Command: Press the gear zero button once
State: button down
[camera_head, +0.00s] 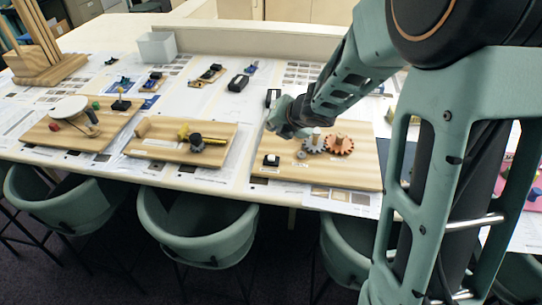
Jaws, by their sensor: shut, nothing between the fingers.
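A wooden board (360,176) lies on the right half of the long table. A small black box with a pale top (271,159), which looks like the gear zero button, sits near its front left corner. A pale grey gear (313,144) and an orange-brown gear (340,145) stand right of the button, close together. My gripper (274,125) is above the back left of the board, behind the button in the picture and apparently apart from it. It is shut and empty. Its fingertips are small and hard to make out.
Other boards with a yellow and black device (197,140) and a white disc (68,107) lie to the left. A grey bin (157,47) stands at the back. Green chairs (197,237) line the front edge. Papers cover the table.

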aim_at(273, 158)
notch_tip(273, 158, down, 9)
jog(key=b, duration=0.8)
jog(key=shift+r+b, duration=0.1)
jog(key=shift+b, duration=0.2)
dwell(1.1)
jog(key=shift+f+b, duration=0.4)
jog(key=shift+b, duration=0.05)
jog(key=shift+f+b, duration=0.45)
dwell(0.4)
jog(key=shift+r, duration=0.15)
jog(key=shift+r+p, duration=0.7)
jog(key=shift+p, duration=0.1)
